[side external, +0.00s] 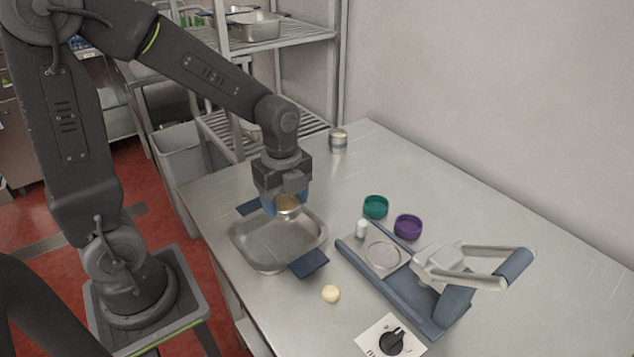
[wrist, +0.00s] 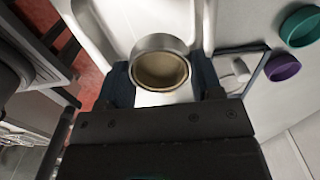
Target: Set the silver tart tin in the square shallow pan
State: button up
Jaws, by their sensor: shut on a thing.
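The silver tart tin (side external: 288,203) is a small round tin with a tan inside. My gripper (side external: 283,200) is shut on it and holds it over the far part of the square shallow pan (side external: 262,262). In the wrist view the tin (wrist: 160,68) sits between my blue fingers, its open side facing the camera. The pan is a metal tray with blue handles at two ends and looks empty in the part that shows. Part of its pale inside (wrist: 95,28) shows beyond the tin in the wrist view. I cannot tell the exact gap between tin and pan.
A teal cup (side external: 375,206) and a purple cup (side external: 408,227) stand right of the pan. A blue press with a long handle (side external: 440,275), a pale ball (side external: 331,293) and a dial (side external: 392,340) are nearer. A striped can (side external: 338,140) stands at the back.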

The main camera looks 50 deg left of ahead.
aim_at(280, 243)
jog(key=shift+s+a+f, duration=0.1)
jog(key=shift+s+f, duration=0.1)
jog(key=shift+s, duration=0.25)
jog(key=shift+s+a+f, duration=0.1)
jog(key=shift+s+f, duration=0.1)
jog(key=shift+s, duration=0.2)
jog(key=shift+s+f, duration=0.1)
jog(key=shift+f, duration=2.85)
jog(key=shift+f, duration=0.7)
jog(key=o, duration=1)
jog(key=shift+o, duration=0.5)
jog(key=shift+r, duration=0.1)
jog(key=shift+r, duration=3.45)
